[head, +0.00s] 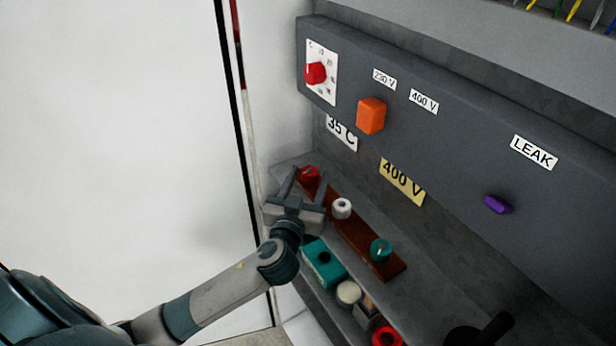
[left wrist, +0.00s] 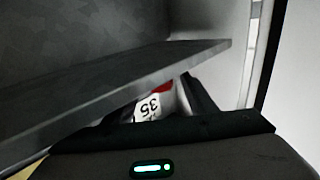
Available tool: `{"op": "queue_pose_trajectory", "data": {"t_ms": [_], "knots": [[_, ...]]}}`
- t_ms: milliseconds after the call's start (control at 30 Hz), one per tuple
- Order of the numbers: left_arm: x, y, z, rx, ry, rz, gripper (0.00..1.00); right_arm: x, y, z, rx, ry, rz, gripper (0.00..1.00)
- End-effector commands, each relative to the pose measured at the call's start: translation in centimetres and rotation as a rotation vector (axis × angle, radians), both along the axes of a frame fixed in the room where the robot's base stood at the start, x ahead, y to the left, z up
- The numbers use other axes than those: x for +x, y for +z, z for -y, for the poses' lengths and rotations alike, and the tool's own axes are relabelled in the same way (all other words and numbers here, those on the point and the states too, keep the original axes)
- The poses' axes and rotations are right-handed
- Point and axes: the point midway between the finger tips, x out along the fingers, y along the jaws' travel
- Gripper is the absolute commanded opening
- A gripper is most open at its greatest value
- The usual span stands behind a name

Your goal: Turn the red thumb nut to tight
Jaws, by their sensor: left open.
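The red thumb nut (head: 309,174) sits at the far left end of a brown strip (head: 360,236) on the shelf below the grey panel. My left gripper (head: 304,184) is open, with its two fingers pointing at the red nut, one to each side of it in the head view. I cannot tell whether a finger touches it. In the left wrist view, a small red patch (left wrist: 164,87) and a white "35" label show by the fingers, partly hidden behind the shelf edge.
A white nut (head: 342,208) and a teal nut (head: 381,250) stand on the same strip. A teal block (head: 323,263), a cream round piece (head: 349,292) and a red ring (head: 387,337) lie below. The panel holds a red dial (head: 316,72), an orange switch (head: 371,116) and a purple knob (head: 497,205).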

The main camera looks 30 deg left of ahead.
Motion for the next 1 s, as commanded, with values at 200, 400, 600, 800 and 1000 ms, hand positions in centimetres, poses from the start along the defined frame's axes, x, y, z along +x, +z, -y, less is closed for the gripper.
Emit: {"op": "queue_pose_trajectory", "data": {"t_ms": [200,400,600,800,1000], "knots": [[0.0,0.0,0.0,0.000,0.000,0.000,0.42,0.0,0.0,0.1,-0.001,0.000,0.000,0.31],[0.0,0.0,0.0,0.001,0.000,0.000,0.10,0.0,0.0,0.1,-0.001,0.000,0.000,0.31],[-0.1,-0.1,0.0,0.001,-0.009,-0.001,0.10,0.0,-0.1,0.1,-0.001,0.000,0.000,0.31],[-0.1,-0.2,-0.2,0.003,-0.057,-0.002,0.10,0.0,-0.5,0.1,-0.001,0.000,0.000,0.31],[-0.1,-0.2,-0.5,0.003,-0.162,-0.001,0.10,0.0,-1.2,0.1,-0.001,0.000,0.000,0.31]]}}
